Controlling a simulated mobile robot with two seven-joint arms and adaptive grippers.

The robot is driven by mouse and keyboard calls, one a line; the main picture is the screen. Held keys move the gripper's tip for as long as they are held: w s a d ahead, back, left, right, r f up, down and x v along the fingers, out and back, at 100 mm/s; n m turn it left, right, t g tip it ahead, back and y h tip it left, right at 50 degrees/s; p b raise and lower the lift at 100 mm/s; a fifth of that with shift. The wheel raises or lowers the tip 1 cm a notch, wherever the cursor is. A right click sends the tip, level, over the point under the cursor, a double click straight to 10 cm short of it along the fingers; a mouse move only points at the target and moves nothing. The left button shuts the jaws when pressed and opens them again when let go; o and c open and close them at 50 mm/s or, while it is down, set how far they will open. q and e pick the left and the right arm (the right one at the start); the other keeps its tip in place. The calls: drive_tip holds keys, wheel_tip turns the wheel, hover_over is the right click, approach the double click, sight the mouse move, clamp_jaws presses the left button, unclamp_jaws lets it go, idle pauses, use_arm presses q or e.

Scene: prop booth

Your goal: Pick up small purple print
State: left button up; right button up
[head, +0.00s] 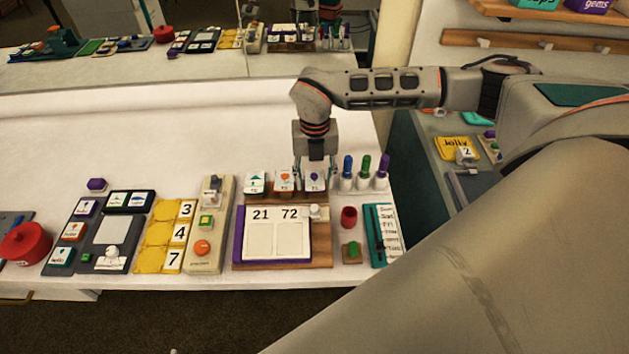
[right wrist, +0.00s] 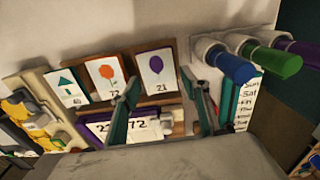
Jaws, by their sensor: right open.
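The small purple print (head: 314,184) is a white card with a purple balloon-like shape, the rightmost of three cards in a wooden rack. In the right wrist view the print (right wrist: 160,69) shows the number 21 under the shape. My right gripper (head: 315,171) is open and points down just above and behind this card in the head view. In the right wrist view the fingers of the gripper (right wrist: 165,103) stand apart, with the card between and beyond their tips. Nothing is held. My left gripper is not in view.
An orange-print card (head: 284,182) and a teal-print card (head: 254,184) stand to its left. Blue, green and purple markers (head: 364,168) stand upright close on the right. A purple board (head: 238,245) reading 21 and 72 lies in front. Bare white table lies behind the rack.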

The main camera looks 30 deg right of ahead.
drive_tip(key=c, duration=0.5)
drive_tip(key=shift+c, duration=0.2)
